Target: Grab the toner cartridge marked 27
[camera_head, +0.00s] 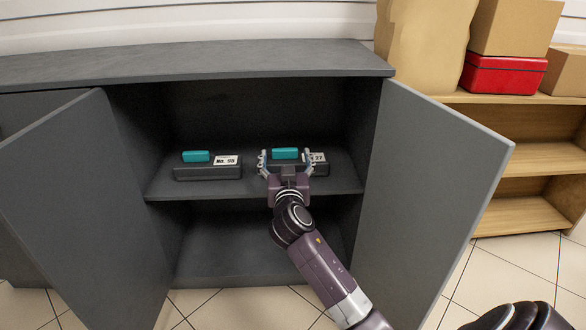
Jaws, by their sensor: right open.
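The toner cartridge marked 27 (322,168) is a flat dark cartridge with a teal block on top and a white label, partly covered by the gripper, ending in 27. It lies on the upper shelf of the open grey cabinet, right of the middle. My right gripper (286,158) is open in front of and over it, its two fingers spread to either side of the teal block. I cannot tell whether the fingers touch the cartridge. A similar toner cartridge (207,173), whose label seems to read No. 95, lies to the left. My left gripper is not in view.
Both cabinet doors stand open, the left door (70,205) and the right door (430,190), flanking my right arm. The lower shelf (240,250) looks empty. A wooden shelf unit (520,215) at right carries boxes and a red box (503,74).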

